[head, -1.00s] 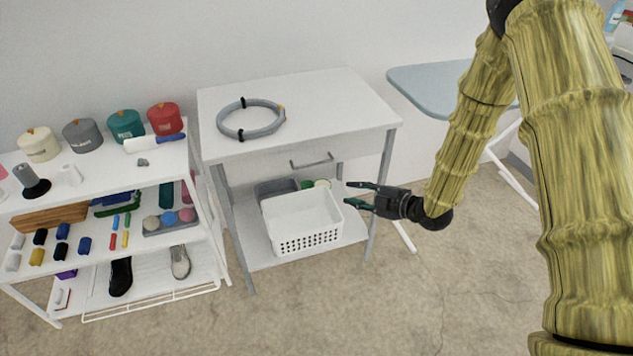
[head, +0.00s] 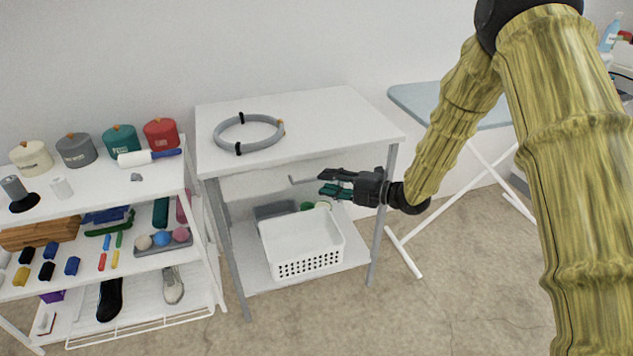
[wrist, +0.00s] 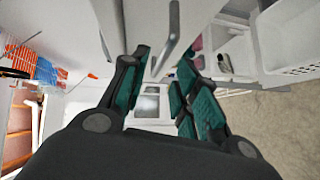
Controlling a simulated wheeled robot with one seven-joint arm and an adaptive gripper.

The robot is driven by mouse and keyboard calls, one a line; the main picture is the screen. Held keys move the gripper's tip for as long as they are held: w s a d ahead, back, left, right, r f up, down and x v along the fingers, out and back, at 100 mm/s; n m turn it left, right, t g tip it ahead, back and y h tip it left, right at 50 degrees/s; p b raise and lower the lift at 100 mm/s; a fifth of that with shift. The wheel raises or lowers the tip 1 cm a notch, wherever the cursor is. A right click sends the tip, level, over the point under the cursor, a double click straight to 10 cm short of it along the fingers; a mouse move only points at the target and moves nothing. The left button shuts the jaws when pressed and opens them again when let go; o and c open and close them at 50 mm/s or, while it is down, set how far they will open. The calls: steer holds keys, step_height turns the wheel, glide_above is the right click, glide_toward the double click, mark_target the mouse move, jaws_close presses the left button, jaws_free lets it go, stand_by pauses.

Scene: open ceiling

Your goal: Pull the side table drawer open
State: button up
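The white side table (head: 300,112) has a drawer front (head: 250,185) under its top, and the drawer looks shut. Its grey bar handle (head: 300,180) is partly hidden behind my gripper in the head view. My gripper (head: 324,182) is at the handle's height, with its dark, green-padded fingers pointing left. In the wrist view, my gripper (wrist: 158,72) has its fingers spread apart, and the handle (wrist: 170,40) reaches down between or just beyond the tips. I cannot tell whether the fingers touch it.
A grey hose ring (head: 248,133) lies on the tabletop. A white basket (head: 302,243) stands on the lower shelf. A loaded white shelf rack (head: 205,225) is at left, and an ironing board (head: 425,100) at right. Floor in front is clear.

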mark_target(315, 180)
steer(key=shift+x, duration=2)
steer(key=shift+f, duration=0.1)
jaws_close()
